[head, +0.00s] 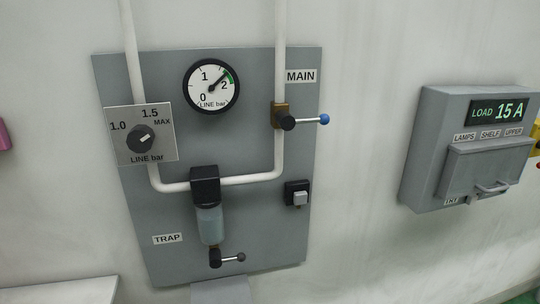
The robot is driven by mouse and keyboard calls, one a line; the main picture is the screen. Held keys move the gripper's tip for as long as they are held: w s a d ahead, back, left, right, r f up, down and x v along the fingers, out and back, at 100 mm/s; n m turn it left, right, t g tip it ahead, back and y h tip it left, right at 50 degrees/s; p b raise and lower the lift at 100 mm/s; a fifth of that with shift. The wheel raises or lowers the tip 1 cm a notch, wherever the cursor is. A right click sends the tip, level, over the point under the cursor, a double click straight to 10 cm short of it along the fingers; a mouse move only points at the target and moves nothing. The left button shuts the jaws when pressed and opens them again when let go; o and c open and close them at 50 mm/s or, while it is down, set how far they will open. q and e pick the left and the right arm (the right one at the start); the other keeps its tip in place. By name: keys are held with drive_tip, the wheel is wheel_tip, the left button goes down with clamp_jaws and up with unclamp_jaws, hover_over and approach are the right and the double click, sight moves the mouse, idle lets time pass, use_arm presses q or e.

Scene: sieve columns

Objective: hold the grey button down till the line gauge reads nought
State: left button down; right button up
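The grey button (300,198) sits on a black square base at the lower right of a grey wall panel (255,235). I cannot tell whether it is pressed in. The line gauge (211,86) is a round white dial with a black rim at the top of the panel. Its needle points up and right, between 1 and 2 and near the green band, well away from 0. Neither of my grippers shows in the head view.
A MAIN valve (288,121) has a blue-tipped lever pointing right. A LINE bar knob (140,138) is at left. A trap bowl (209,224) with a small black lever (228,258) hangs below white pipes. A load box (470,150) reading 15 A is at right.

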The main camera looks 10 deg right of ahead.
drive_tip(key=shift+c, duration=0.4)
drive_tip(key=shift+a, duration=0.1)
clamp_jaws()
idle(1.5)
